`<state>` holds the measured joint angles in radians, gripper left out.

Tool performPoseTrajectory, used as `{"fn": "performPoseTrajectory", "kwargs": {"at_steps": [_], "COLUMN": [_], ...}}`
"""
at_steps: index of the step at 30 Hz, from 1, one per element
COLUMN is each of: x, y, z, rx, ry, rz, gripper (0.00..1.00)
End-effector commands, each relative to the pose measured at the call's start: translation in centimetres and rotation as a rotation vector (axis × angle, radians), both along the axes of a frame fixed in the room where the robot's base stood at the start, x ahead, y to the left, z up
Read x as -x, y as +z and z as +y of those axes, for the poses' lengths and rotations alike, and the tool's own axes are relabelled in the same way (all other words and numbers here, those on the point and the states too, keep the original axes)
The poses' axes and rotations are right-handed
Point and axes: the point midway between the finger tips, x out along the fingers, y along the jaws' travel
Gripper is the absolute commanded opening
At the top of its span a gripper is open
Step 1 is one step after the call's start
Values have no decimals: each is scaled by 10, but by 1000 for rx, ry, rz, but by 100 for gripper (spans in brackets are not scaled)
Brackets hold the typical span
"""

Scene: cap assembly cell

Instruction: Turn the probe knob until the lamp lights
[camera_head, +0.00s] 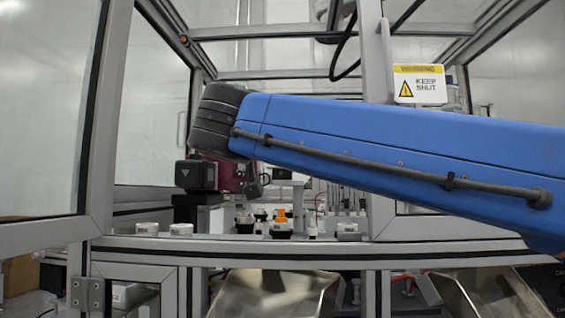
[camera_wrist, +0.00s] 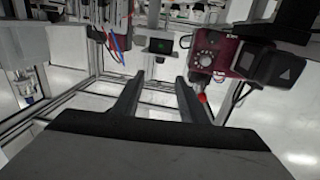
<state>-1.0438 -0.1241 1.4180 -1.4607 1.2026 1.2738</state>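My gripper (camera_wrist: 160,80) shows in the wrist view with two dark fingers spread apart and nothing between them. A maroon unit (camera_wrist: 229,54) is to the right of the fingers, with a round grey knob (camera_wrist: 206,61) on its face. The right finger is near the unit, and a gap shows between it and the knob. A small red ball (camera_wrist: 202,97) sits below the unit, beside the right finger. In the head view the maroon unit (camera_head: 231,178) is partly behind my arm, and its knob cannot be made out. I cannot tell which part is the lamp.
A black block (camera_wrist: 284,70) adjoins the maroon unit. A small dark screen with a green mark (camera_wrist: 160,46) is ahead. Metal frame posts (camera_head: 381,215) surround the cell opening. White round parts (camera_head: 147,228) and an orange-topped part (camera_head: 281,217) stand along the ledge.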

Motion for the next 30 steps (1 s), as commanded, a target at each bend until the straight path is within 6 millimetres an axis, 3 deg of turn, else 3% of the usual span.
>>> {"fn": "performPoseTrajectory", "kwargs": {"at_steps": [24,30], "x": [-124,-144], "y": [0,0], "z": [-19,-21], "rx": [0,0], "ry": [-2,0], "rz": [0,0], "gripper": [39,39]}}
